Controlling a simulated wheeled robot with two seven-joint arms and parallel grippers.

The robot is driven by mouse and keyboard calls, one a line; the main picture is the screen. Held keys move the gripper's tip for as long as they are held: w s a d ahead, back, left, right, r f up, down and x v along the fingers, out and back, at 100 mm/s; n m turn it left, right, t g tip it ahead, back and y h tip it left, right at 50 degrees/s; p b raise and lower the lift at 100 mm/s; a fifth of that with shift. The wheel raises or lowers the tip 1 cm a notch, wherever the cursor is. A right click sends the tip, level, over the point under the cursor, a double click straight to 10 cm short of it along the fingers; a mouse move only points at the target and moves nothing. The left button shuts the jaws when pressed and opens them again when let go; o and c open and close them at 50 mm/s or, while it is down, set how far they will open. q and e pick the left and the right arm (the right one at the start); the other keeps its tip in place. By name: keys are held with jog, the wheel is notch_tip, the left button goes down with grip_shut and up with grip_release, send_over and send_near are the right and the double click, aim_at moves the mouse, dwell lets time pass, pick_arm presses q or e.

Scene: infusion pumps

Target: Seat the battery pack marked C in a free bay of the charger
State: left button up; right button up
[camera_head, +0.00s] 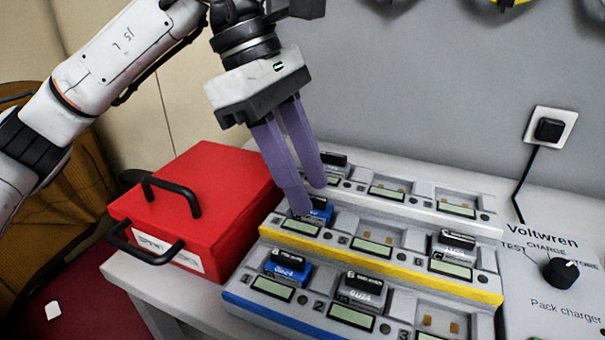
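The charger has three stepped rows: front with blue edge (275,317), middle with yellow edge (385,268), back (410,209). My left gripper (309,200) points down at the middle row's left bay, its purple fingers beside a blue pack (321,211) there. The fingers partly hide this pack; whether they grip it is unclear. Other packs are a blue one (287,268) front left, a grey one (362,290) front middle, a grey one (453,250) middle right, and a dark-topped one (334,159) back left. I cannot read a C on any. My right gripper is not in view.
Empty bays show at front right (438,322), middle centre (374,240), back centre (388,187) and back right (455,201). A red box (205,200) with black handles stands left of the charger. A dial panel (535,260) lies right, its cable running to a wall socket (550,129).

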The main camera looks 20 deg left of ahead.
pick_arm(q)
jog(key=p+v, duration=0.1)
jog(key=v, duration=0.9)
jog(key=shift+a+r, duration=0.1)
